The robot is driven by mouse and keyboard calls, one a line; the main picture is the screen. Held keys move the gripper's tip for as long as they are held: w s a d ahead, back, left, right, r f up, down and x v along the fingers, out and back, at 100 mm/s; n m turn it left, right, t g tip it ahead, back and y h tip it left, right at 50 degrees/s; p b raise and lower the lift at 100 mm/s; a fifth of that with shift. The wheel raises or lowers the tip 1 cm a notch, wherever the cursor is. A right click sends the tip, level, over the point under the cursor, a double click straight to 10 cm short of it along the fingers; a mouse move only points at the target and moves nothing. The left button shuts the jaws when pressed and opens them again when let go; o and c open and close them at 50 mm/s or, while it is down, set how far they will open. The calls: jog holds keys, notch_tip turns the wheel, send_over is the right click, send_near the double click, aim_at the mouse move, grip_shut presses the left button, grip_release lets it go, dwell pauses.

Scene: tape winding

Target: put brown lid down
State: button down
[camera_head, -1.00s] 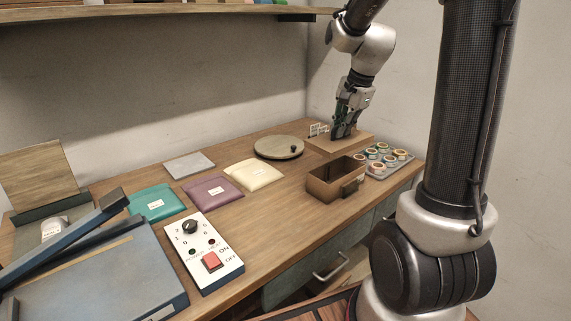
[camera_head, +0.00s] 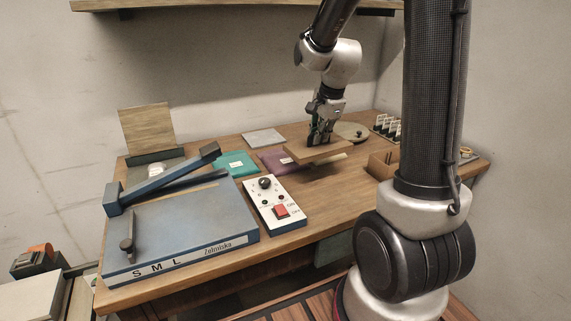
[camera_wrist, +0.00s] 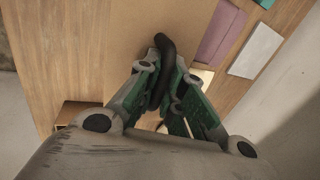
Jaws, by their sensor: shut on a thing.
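My gripper (camera_head: 317,140) is shut on the dark curved handle (camera_wrist: 162,65) of the brown lid (camera_head: 318,153). The lid is held roughly level over the middle of the table, and in the head view it covers most of the cream pouch and part of the purple one. In the wrist view the lid (camera_wrist: 125,35) fills the space beyond my fingers. I cannot tell the exact gap between lid and table. The open brown box (camera_head: 380,168) stands to the right of the lid, partly behind my arm.
The purple pouch (camera_head: 275,163), teal pouch (camera_head: 236,164) and grey plate (camera_head: 264,137) lie left of the lid. The round board (camera_head: 351,130) is behind it. The switch panel (camera_head: 277,205) and blue device (camera_head: 180,235) are nearer. Bare wood (camera_head: 335,205) lies in front of the lid.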

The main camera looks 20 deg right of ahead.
jog(key=shift+w, duration=0.1)
jog(key=shift+a+f, duration=0.1)
jog(key=shift+f, duration=0.25)
notch_tip(320, 180, down, 9)
jog(key=shift+f, duration=0.1)
jog(key=shift+f, duration=0.15)
jog(key=c, duration=1.5)
grip_release()
jog(key=shift+c, duration=0.2)
